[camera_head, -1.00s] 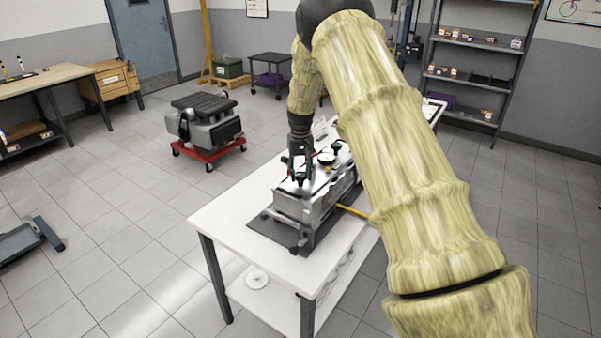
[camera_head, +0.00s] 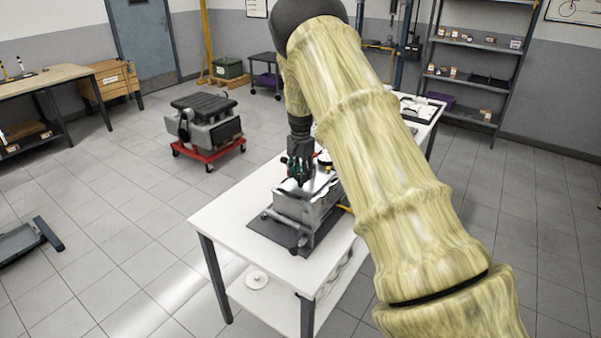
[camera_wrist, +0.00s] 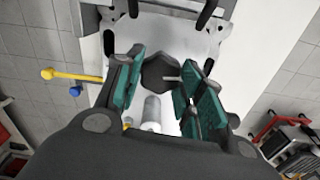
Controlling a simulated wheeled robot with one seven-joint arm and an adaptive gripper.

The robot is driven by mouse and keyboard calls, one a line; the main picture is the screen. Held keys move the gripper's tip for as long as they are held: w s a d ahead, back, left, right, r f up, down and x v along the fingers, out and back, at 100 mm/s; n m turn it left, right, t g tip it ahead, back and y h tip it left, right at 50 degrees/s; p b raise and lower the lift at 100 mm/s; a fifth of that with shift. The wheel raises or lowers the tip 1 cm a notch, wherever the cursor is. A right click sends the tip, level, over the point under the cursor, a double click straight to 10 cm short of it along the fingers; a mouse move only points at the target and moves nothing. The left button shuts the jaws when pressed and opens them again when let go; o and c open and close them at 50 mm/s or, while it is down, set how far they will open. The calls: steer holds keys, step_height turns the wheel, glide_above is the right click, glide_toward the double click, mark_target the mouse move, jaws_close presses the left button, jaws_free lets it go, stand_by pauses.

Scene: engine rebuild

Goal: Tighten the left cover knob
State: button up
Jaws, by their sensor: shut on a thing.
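A dark faceted knob (camera_wrist: 158,74) sits between my gripper's teal finger pads in the wrist view, above a pale cover plate (camera_wrist: 205,37). My gripper (camera_wrist: 165,80) is shut on this knob. In the head view my gripper (camera_head: 297,174) points down onto the top of the grey engine part (camera_head: 305,209). The knob itself is hidden there by the fingers. A pale cylindrical post (camera_wrist: 151,110) stands close to the knob in the wrist view.
The engine part rests on a dark mat (camera_head: 263,231) on a white table (camera_head: 225,213). A yellow-handled rod (camera_wrist: 75,75) and a small blue ball-ended piece (camera_wrist: 75,91) stick out beside the cover. The table's left front is clear. A red wheeled dolly (camera_head: 208,154) stands behind.

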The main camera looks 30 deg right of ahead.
steer(key=shift+m, duration=0.9)
steer(key=o, duration=1)
steer(key=shift+r, duration=0.1)
step_height(320, 180, up, 12)
steer(key=shift+f, duration=0.1)
